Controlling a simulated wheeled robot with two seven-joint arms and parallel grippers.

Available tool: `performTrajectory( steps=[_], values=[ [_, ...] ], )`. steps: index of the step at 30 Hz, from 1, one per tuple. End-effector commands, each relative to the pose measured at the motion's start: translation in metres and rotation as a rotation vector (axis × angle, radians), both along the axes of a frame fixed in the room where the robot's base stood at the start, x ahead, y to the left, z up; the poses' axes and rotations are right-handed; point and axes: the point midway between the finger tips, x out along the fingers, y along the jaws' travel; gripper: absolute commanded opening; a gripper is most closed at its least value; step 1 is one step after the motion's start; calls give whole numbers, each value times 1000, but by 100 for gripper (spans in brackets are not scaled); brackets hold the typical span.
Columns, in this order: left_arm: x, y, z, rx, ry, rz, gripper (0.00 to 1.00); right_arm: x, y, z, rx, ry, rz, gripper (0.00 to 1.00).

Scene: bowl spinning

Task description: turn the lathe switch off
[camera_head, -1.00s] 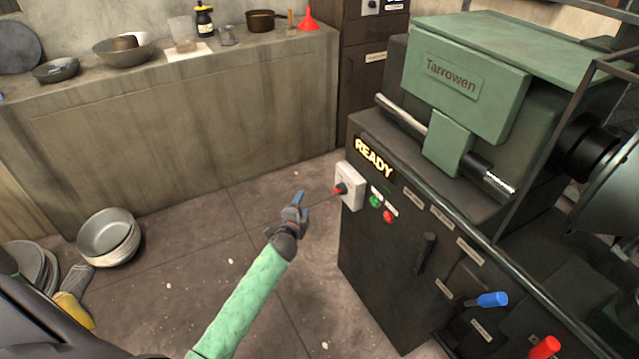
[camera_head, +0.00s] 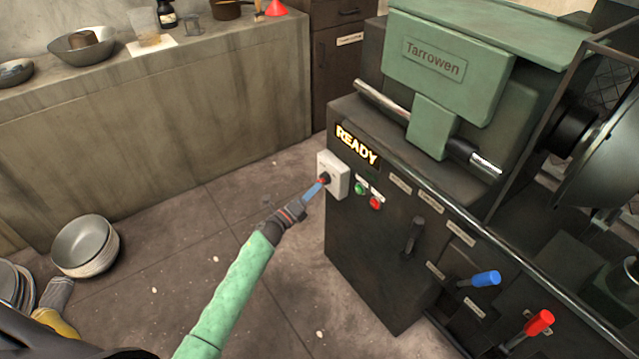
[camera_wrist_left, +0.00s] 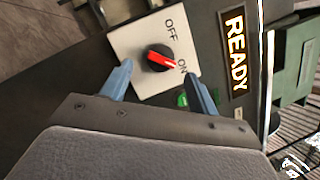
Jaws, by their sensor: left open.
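The lathe switch (camera_head: 324,178) is a black and red rotary knob on a pale box (camera_head: 333,168) at the lathe's near left corner. In the left wrist view the knob (camera_wrist_left: 159,59) has its red pointer turned toward ON, with OFF printed on the other side of the plate (camera_wrist_left: 139,41). My left gripper (camera_head: 316,190) is at the switch in the head view. In the left wrist view its blue fingers (camera_wrist_left: 160,84) are open, one on either side of the knob's near side, with nothing between them. Contact with the knob cannot be told. My right gripper is not in view.
A lit READY sign (camera_head: 357,145) is above the switch box. A green button (camera_head: 361,188) and a red button (camera_head: 376,203) sit just right of it. Blue (camera_head: 486,279) and red (camera_head: 540,322) levers stick out lower right.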

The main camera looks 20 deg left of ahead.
Motion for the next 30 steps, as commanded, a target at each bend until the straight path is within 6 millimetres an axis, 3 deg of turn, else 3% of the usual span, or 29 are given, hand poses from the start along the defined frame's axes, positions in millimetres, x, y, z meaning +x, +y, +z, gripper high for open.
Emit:
performTrajectory(
  steps=[9, 20, 27, 30],
  values=[
    [33, -15, 8, -2, 1, 2, 60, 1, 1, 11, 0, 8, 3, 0],
    [38, -18, 9, -2, 2, 1, 60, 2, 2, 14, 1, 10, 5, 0],
    [38, -18, 9, -2, 2, 1, 18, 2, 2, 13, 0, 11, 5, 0],
    [38, -18, 9, -2, 2, 1, 18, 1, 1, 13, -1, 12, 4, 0]
  ],
)
